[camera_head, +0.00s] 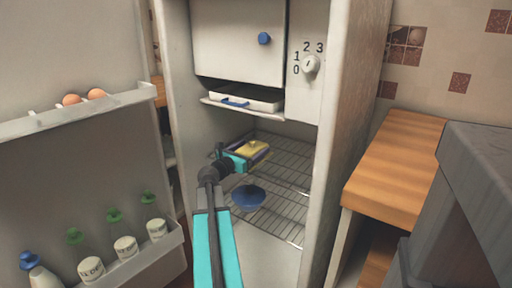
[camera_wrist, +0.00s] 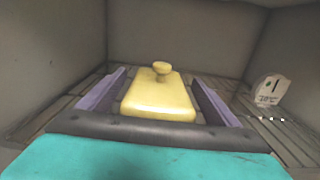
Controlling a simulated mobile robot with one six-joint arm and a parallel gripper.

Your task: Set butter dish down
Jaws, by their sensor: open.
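The butter dish (camera_wrist: 160,98) is a yellow lidded block with a round knob on top. It rests upright on or just above the wire shelf inside the fridge; I cannot tell if it touches. In the head view the butter dish (camera_head: 251,148) sits at the end of my arm. My gripper (camera_wrist: 157,88) is open, with its two purple fingers on either side of the dish. A small gap shows between each finger and the dish. In the head view my gripper (camera_head: 249,155) reaches into the open fridge. The dish's underside is hidden.
A white carton (camera_wrist: 270,90) stands to the right in the wrist view. The open fridge door (camera_head: 80,120) at left holds eggs and bottles. A wooden counter (camera_head: 395,165) is at right.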

